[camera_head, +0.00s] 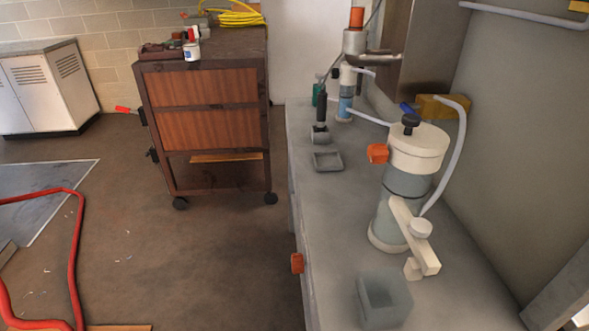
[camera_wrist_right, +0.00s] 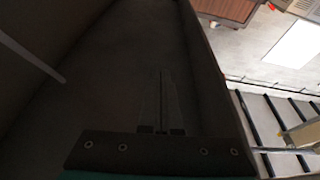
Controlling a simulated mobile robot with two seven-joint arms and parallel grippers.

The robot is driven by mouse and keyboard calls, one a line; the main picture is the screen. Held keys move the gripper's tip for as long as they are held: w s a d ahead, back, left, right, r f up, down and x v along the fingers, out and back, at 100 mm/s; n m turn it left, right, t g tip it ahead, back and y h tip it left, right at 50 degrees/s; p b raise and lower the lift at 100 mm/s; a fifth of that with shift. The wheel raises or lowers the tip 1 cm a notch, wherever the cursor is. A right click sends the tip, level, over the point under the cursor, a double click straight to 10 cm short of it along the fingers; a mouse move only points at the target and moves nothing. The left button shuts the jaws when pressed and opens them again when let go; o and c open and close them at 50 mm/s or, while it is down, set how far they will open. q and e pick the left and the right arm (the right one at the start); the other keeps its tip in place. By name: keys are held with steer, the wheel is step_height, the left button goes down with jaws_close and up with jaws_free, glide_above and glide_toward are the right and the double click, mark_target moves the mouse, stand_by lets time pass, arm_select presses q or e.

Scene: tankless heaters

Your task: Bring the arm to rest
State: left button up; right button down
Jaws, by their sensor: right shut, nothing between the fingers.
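My right gripper (camera_wrist_right: 162,102) shows in the right wrist view, its thin fingers together and nothing between them. It is in deep shadow, in front of a dark grey surface, and I cannot tell whether it touches anything. The right gripper does not show in the head view. My left gripper is in neither view. In the head view a grey and cream cylindrical heater (camera_head: 405,190) stands upright on the grey counter (camera_head: 325,215). A second, smaller heater unit (camera_head: 347,85) stands farther back.
A wheeled wooden cabinet (camera_head: 205,125) stands beyond the counter's left side. A red hose (camera_head: 74,260) lies on the floor at left. The floor between is mostly clear.

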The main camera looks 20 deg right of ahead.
steer(key=shift+f, duration=0.1)
steer(key=s+a+f+n+g+y+p, duration=0.1)
steer(key=s+a+f+g+y, duration=0.1)
steer(key=f+g, duration=0.5)
steer(key=s+a+f+n+g+y+p, duration=0.1)
steer(key=s+a+f+g+y+p, duration=0.15)
steer(key=f, duration=0.75)
arm_select(q)
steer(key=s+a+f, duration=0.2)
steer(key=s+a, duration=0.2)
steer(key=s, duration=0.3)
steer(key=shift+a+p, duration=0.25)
steer(key=shift+p, duration=0.2)
arm_select(e)
steer(key=s+d+f+g, duration=0.1)
steer(key=s+f+g, duration=0.3)
steer(key=s, duration=0.4)
steer(key=s+d+f+n+g, duration=0.1)
steer(key=s+f+g, duration=0.3)
steer(key=s, duration=0.4)
steer(key=shift+s+d+f+n+g+h, duration=0.15)
steer(key=shift+f+n+g+h, duration=0.2)
steer(key=shift+g, duration=0.4)
